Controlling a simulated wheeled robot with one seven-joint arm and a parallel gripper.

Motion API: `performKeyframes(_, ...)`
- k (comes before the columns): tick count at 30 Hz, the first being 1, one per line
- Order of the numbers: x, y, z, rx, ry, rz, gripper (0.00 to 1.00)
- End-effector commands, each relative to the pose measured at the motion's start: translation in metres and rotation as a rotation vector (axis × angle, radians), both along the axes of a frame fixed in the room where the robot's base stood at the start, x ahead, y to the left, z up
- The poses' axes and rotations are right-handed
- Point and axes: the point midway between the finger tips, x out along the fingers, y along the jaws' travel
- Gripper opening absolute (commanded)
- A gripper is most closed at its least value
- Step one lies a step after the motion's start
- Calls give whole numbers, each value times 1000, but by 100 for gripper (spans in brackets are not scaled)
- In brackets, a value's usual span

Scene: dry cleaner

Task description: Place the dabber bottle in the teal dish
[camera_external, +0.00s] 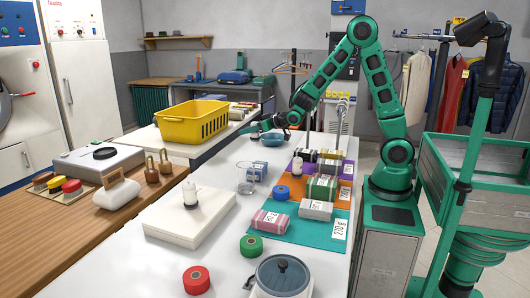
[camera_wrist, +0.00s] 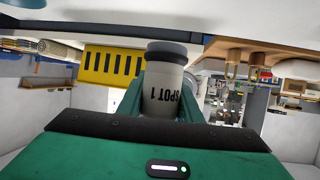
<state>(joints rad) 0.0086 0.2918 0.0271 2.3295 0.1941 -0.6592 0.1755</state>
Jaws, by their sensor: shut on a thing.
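A teal edge (camera_wrist: 20,3) at the top left of the wrist view may be the dish.
A yellow crate (camera_external: 192,122) stands to the left. Coloured mats with wrapped packs (camera_external: 322,187) lie at right.

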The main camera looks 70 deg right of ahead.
Motion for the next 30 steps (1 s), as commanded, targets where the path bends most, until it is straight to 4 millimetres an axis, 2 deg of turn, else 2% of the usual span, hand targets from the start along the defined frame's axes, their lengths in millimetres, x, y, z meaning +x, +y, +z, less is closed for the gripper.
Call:
performKeyframes(1,-4,-22,4,-2,-1,-58,7)
performKeyframes(3,-11,-52,10,-1,-2,-144,7)
performKeyframes(6,-23,-89,20,-1,-2,-252,7)
performKeyframes(9,-34,-118,29,1,-2,-339,7)
performKeyframes(12,-42,-137,35,1,-1,-400,7)
performKeyframes(17,-49,-155,37,1,1,-444,7)
performKeyframes(30,-39,-234,-10,3,4,-450,7)
